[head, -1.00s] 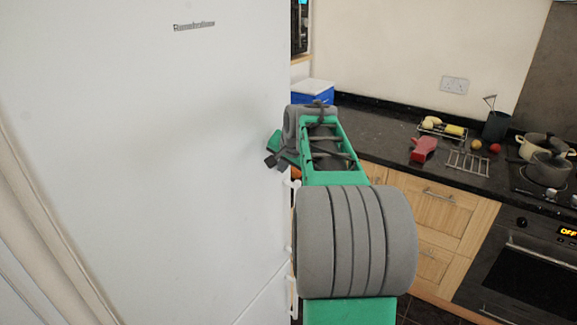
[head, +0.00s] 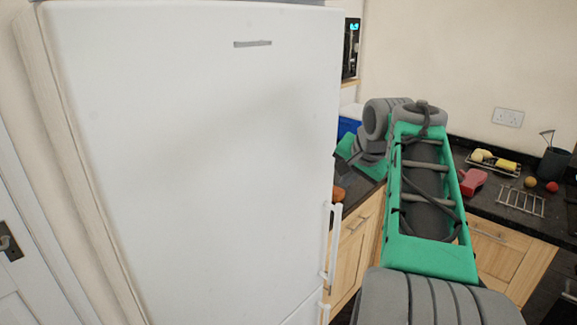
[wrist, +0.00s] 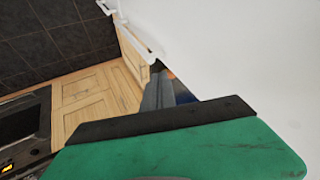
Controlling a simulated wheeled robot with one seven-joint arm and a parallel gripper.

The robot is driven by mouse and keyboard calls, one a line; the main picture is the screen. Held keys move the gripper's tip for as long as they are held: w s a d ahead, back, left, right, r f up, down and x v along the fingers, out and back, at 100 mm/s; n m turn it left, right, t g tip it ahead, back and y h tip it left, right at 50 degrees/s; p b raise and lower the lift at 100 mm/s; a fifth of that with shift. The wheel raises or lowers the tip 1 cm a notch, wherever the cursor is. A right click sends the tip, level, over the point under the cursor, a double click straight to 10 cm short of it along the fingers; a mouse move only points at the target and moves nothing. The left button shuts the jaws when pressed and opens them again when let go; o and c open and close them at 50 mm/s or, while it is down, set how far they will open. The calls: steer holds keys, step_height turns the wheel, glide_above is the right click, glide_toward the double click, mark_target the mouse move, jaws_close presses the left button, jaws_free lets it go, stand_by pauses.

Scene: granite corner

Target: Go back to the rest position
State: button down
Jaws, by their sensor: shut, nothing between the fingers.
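My gripper (head: 348,150) is at the end of my green and grey arm, just right of the tall white fridge's edge in the head view. Only part of its green body shows there, and its fingertips are not clear. In the wrist view the green gripper body (wrist: 190,150) with a black bar fills the bottom, beside the fridge's white surface. Nothing is seen held.
The white fridge (head: 190,160) stands close on the left, with a white handle (head: 331,245) on its right edge. Right of it are wooden cabinets (head: 505,245) and a dark worktop with a red item (head: 473,182), a wire rack (head: 522,201) and a blue box (head: 348,127).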

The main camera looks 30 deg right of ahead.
steer(key=s+a+f+n+g, duration=0.25)
steer(key=s+f, duration=0.25)
steer(key=f, duration=0.4)
steer(key=s+a+f+n+g, duration=0.1)
steer(key=s+f+n, duration=0.2)
steer(key=s+f, duration=0.35)
steer(key=s+a+f+n+g+y, duration=0.1)
steer(key=s+a+f, duration=0.1)
steer(key=a+f, duration=0.35)
steer(key=s+a+f+n, duration=0.2)
steer(key=a, duration=0.7)
steer(key=w+a+r+n, duration=0.1)
steer(key=a+n, duration=0.1)
steer(key=a, duration=0.3)
steer(key=a+r+n+t+y, duration=0.1)
steer(key=a+r+n, duration=0.1)
steer(key=a, duration=0.3)
steer(key=shift+w, duration=0.35)
